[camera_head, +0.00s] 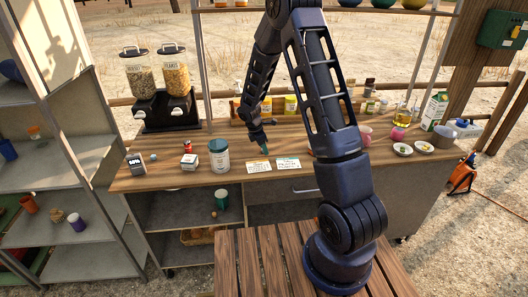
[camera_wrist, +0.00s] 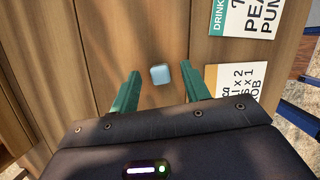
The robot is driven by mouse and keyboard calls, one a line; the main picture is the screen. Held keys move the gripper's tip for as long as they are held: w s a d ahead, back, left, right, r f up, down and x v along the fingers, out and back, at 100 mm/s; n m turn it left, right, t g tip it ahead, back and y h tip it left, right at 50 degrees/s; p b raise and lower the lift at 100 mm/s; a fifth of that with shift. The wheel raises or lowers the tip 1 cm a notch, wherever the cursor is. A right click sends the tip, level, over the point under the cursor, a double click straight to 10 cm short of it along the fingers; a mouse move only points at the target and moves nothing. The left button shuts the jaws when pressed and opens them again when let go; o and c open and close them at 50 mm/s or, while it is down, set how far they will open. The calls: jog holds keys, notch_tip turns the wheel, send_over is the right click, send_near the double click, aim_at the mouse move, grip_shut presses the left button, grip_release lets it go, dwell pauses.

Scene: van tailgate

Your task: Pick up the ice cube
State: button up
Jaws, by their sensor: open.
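The ice cube (camera_wrist: 161,75) is a small pale blue block with rounded corners. In the wrist view it lies on the wooden counter (camera_wrist: 100,30), just beyond my fingertips and about midway between them. My gripper (camera_wrist: 160,85) has two green fingers spread apart, with nothing between them. I cannot make out the ice cube in the head view.
A cereal dispenser (camera_head: 160,90) stands at the back left. Bottles and jars line the back of the counter.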

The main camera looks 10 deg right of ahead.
grip_shut()
jog(key=shift+r, duration=0.1)
